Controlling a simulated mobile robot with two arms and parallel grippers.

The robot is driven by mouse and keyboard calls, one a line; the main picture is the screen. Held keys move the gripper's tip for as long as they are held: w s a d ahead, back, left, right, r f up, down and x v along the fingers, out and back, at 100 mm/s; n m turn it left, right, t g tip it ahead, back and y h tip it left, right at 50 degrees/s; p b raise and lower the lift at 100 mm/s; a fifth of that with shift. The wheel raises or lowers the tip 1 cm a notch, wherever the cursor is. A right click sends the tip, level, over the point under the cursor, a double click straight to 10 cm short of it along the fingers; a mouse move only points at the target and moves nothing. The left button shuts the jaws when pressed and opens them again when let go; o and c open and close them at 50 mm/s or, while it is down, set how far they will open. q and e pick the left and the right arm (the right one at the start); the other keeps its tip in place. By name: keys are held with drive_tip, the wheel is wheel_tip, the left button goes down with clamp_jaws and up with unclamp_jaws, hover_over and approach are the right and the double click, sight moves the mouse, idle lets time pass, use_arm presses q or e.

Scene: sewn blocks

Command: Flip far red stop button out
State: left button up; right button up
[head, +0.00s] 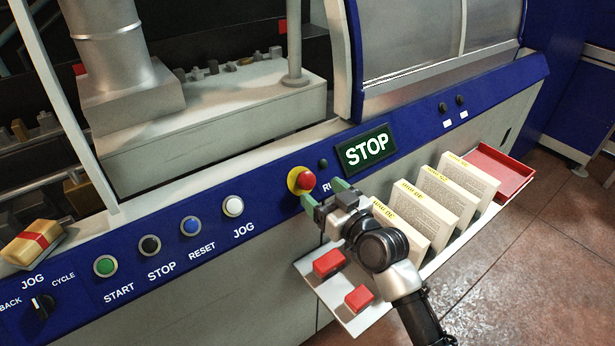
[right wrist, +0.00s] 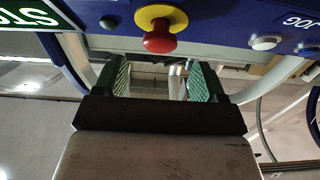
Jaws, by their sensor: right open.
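A red mushroom stop button (head: 306,181) with a yellow collar sits on the blue front panel, left of the lit green STOP sign (head: 366,148). It also shows in the right wrist view, where the red button (right wrist: 160,40) lies at the top centre, beyond the fingertips. My right gripper (head: 324,194) is open, with its green-padded fingers apart just in front of and below the button. In the right wrist view the space between the fingers (right wrist: 160,80) is empty, and no contact with the button shows. My left gripper is not in view.
Several blocks stand in a row on a shelf (head: 350,318) right of my right arm, with red pieces (head: 328,263) near its left end and a red tray (head: 497,172) at the far end. Push buttons line the panel at left, including a white JOG button (head: 233,206).

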sight(309, 181)
drive_tip(key=x, duration=0.6)
drive_tip(key=shift+w, duration=0.1)
